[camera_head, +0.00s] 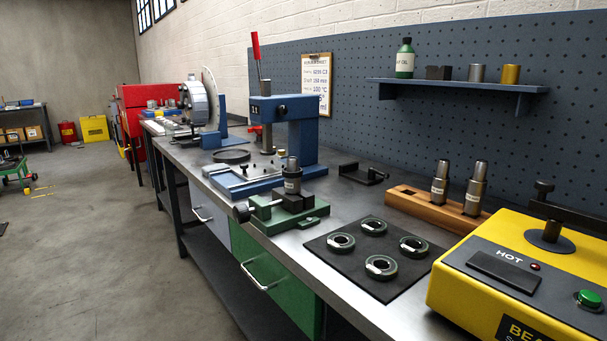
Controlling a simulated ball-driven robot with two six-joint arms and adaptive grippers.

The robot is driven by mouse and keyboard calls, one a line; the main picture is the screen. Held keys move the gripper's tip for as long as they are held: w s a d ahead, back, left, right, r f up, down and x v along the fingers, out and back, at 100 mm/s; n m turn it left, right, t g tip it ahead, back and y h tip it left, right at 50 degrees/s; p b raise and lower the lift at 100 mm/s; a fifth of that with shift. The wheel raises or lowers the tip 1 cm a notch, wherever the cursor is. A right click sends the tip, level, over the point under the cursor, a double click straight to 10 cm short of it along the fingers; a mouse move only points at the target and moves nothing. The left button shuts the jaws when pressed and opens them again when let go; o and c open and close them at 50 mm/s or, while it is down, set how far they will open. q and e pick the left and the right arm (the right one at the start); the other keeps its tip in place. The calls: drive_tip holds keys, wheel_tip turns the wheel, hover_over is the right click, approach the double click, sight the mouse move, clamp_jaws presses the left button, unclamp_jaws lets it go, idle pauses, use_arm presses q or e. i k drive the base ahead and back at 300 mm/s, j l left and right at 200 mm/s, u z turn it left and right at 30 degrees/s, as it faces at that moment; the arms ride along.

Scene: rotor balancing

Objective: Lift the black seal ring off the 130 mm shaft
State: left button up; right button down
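Neither of my grippers is in view. A steel shaft (292,161) stands upright in the dark jaws of a green vise (288,222) at the middle of the bench. A wider dark band (292,172) sits around it below its bare top; I cannot tell whether this is the black seal ring. A pale label (292,186) is on the piece below, too small to read. Two more labelled steel shafts, a left one (440,178) and a right one (476,184), stand in a wooden rack (412,204). Their lengths cannot be read.
A black mat (332,263) with several bearing rings lies in front of the rack. A yellow heater (525,255) marked HOT fills the bench's right end. A blue press (302,140) with a red-handled lever stands behind the vise. A flat dark dish (231,155) lies farther left.

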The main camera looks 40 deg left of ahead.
sight(290, 176)
drive_tip(key=z, duration=0.9)
drive_tip(key=k+j+z, duration=0.1)
drive_tip(key=j+z, duration=0.3)
drive_tip(key=k+j+z, duration=0.15)
drive_tip(key=j+z, duration=0.2)
drive_tip(key=k+j+z, duration=0.2)
drive_tip(key=j+z, duration=0.2)
drive_tip(key=k+j+z, duration=0.25)
drive_tip(key=z, duration=0.15)
drive_tip(key=j, duration=0.15)
